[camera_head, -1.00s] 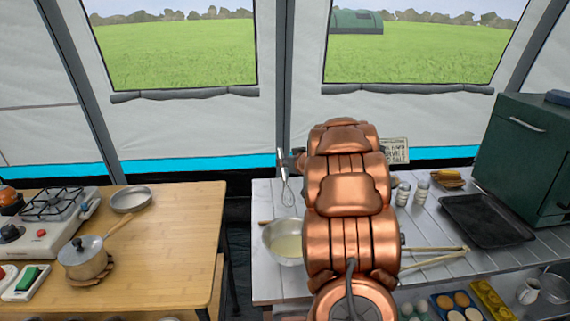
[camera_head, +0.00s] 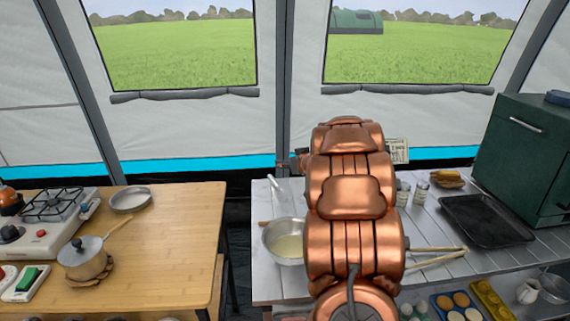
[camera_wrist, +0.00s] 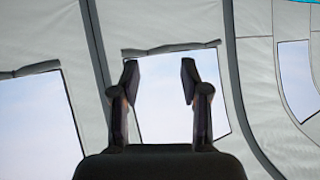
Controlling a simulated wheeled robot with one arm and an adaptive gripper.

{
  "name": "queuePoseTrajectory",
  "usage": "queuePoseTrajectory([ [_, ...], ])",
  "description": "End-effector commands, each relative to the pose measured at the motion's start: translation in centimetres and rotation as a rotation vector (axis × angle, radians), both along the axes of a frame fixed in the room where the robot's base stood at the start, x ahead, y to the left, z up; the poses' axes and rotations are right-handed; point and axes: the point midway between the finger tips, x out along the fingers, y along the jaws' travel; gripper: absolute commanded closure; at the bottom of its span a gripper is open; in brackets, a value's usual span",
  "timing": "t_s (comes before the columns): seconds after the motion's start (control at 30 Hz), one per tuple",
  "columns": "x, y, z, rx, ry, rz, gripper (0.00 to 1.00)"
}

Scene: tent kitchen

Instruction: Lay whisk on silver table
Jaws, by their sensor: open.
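The whisk (camera_head: 276,184) is at the back left of the silver table (camera_head: 262,205), behind the metal bowl. Its pale handle is visible, tilted; its wires are too small to make out. It appears to rest on the tabletop. My gripper (camera_wrist: 158,82) is open in the wrist view, its two dark fingers apart with nothing between them, facing the tent wall and window. In the head view my copper arm hides most of the gripper, which is up and to the right of the whisk.
A metal bowl (camera_head: 284,240) with pale batter stands at the table's left. Shakers (camera_head: 421,193), a black tray (camera_head: 486,221) and a green oven (camera_head: 530,150) are to the right. A wooden table (camera_head: 180,240) with a stove (camera_head: 50,205) stands left, across a gap.

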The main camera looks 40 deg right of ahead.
Motion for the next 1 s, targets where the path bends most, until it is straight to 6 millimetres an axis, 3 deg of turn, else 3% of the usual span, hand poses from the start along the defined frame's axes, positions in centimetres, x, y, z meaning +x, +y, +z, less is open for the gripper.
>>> queuePoseTrajectory([
  [0.6, -8.1, 1.7, 3.5, -0.001, 0.0, -0.001, 0.54],
  [1.0, -9.3, 2.0, 4.0, -0.001, 0.001, 0.0, 0.54],
])
